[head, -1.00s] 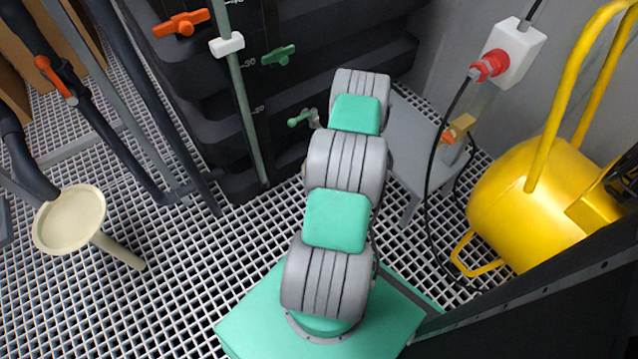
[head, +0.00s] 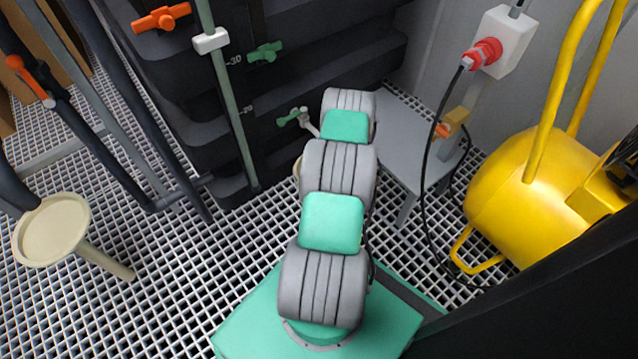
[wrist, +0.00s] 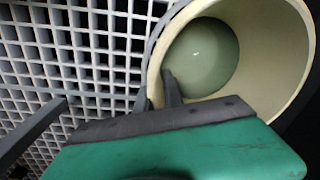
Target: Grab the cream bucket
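The cream bucket (wrist: 298,88) fills the upper right of the wrist view, its mouth towards the camera and pale green liquid or a green bottom inside. In the head view only a sliver of cream (head: 297,169), likely its edge, shows left of my arm. I cannot tell whether a finger touches the wall. My gripper is hidden behind my arm in the head view.
Black stacked tanks (head: 190,80) stand behind my arm. A grey bench (head: 400,135), a hanging black cable (head: 424,190) and a yellow vessel (head: 510,195) are to the right. Dark pipes and a cream round dish on a stem (head: 50,230) are left. Grating floor (head: 160,300) is open at front left.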

